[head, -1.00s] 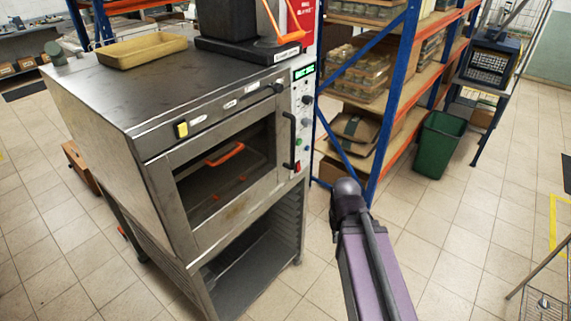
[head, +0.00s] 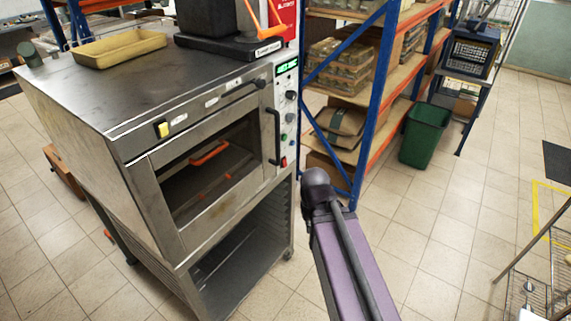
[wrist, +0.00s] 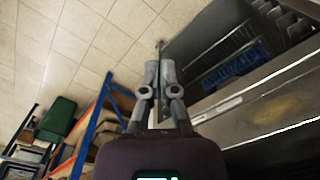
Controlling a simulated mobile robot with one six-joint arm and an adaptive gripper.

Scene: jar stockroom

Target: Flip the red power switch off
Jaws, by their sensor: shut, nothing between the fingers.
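The red power switch (head: 283,162) is a small red piece low on the oven's right-hand control strip, just right of the black vertical door handle (head: 274,136). It is too small to tell its position. My gripper (wrist: 159,66) shows in the wrist view with its two grey fingers close together and nothing between them. The oven (wrist: 265,105) fills the right of that view, and I cannot make out the red switch there. In the head view my arm is in front of the oven's right side, and my gripper is not visible.
The oven (head: 110,90) holds a yellow tray (head: 118,48) and a black scale-like device (head: 235,48) on top. A blue and orange shelf rack (head: 375,100) stands close to its right, with a green bin (head: 425,135) beside it.

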